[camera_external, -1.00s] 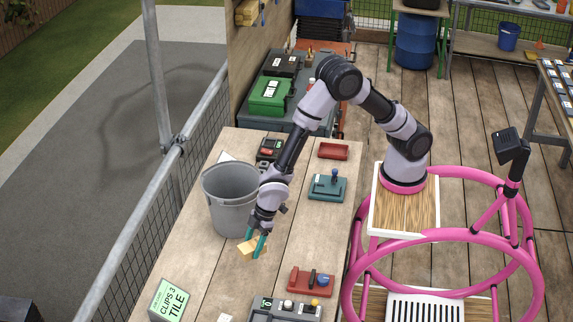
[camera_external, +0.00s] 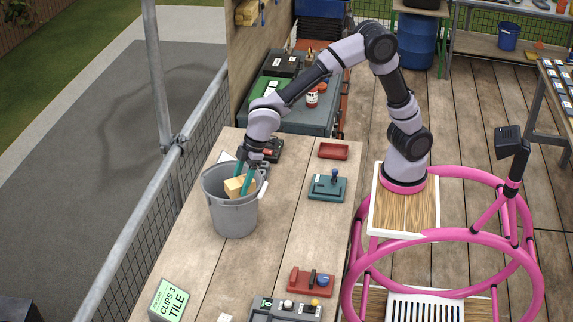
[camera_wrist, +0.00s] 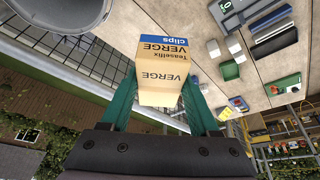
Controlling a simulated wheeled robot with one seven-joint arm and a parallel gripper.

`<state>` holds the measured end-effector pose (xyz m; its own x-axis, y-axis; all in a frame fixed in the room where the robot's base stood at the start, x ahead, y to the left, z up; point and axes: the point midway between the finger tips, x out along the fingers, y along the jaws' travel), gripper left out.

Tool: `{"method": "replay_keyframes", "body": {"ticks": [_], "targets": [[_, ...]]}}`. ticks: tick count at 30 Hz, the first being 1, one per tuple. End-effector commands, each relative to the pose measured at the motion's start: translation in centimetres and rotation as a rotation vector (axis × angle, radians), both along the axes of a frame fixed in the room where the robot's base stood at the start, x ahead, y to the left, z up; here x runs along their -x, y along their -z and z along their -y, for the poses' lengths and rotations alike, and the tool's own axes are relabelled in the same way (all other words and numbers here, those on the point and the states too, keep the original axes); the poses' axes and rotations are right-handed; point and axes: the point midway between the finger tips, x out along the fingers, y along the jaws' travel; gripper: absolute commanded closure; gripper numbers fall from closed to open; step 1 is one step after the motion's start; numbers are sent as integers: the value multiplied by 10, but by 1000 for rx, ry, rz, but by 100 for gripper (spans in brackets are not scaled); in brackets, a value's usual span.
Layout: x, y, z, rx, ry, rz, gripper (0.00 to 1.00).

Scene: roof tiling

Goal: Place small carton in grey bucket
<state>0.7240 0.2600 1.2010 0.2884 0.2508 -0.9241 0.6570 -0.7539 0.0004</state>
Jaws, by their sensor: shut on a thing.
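The small carton (camera_external: 236,187) is a tan box; in the wrist view the carton (camera_wrist: 162,72) shows a blue band and the word VERGE. My gripper (camera_external: 243,184) is shut on it, with teal fingers on either side, as the wrist view of my gripper (camera_wrist: 160,88) also shows. The grey bucket (camera_external: 234,217) stands upright on the bench. In the external view the carton overlaps the bucket's mouth; its exact height against the rim is unclear. In the wrist view part of the bucket (camera_wrist: 62,14) shows at the upper left, beside the carton.
The wooden bench (camera_external: 275,225) is bare around its middle. A teal device (camera_external: 327,188), a red tray (camera_external: 333,151), a red holder (camera_external: 311,282) and a green-labelled tile box (camera_external: 172,300) lie on it. A mesh railing (camera_external: 150,240) runs along the left.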

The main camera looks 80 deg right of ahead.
Motion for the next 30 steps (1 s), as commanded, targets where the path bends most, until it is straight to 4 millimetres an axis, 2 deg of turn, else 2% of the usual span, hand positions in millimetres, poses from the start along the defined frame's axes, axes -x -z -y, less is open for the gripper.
{"method": "replay_keyframes", "body": {"ticks": [5,12,18,23,24,30], "targets": [[-39,0,50,0,84,1,100],[-93,1,146,1,223,1,100],[-115,0,198,0,293,2,100],[-124,1,225,-1,329,1,100],[-122,11,222,0,325,-4,100],[-122,40,221,0,323,-1,100]]}}
